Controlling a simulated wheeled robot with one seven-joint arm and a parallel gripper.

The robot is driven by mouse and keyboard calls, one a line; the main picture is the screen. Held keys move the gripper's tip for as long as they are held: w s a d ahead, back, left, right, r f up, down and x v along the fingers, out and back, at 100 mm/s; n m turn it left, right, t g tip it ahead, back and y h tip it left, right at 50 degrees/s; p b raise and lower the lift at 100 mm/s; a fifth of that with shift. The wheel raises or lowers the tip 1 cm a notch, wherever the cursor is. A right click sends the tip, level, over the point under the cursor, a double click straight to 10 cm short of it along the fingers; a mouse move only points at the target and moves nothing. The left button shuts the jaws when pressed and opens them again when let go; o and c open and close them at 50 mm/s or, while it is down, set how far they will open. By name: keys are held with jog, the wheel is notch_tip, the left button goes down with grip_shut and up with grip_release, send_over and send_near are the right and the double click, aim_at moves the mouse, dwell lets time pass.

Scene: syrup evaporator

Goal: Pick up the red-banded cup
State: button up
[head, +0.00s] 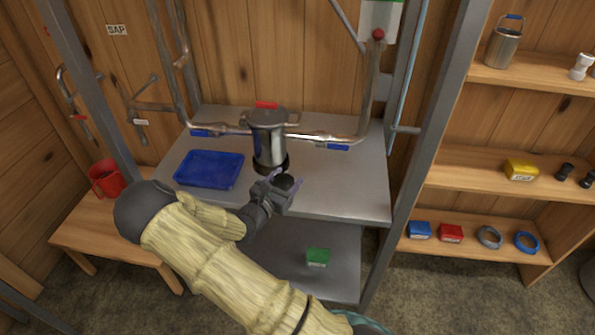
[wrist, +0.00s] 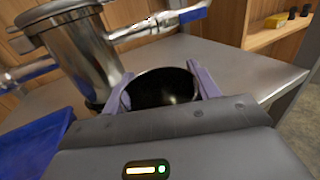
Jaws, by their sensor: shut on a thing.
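My gripper (head: 284,187) is at the front edge of the metal shelf, just in front of the steel pot. Its two purple fingers (wrist: 164,88) are shut on a dark round cup (wrist: 160,90). The wrist view looks onto the cup's open black mouth, which seems empty. In the head view, the dark cup (head: 286,182) shows only in part between the fingers. I see no red band on it; most of its side is hidden. I cannot tell whether its base touches the shelf.
The steel pot (head: 268,140) stands behind the cup, with pipes either side. A blue tray (head: 209,170) lies to its left. A red mug (head: 106,178) stands on the wooden bench at left. A green box (head: 318,257) sits on the lower shelf. The metal shelf (head: 350,190) is clear at right.

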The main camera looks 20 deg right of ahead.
jog(key=b+v, duration=0.1)
jog(key=v, duration=0.7)
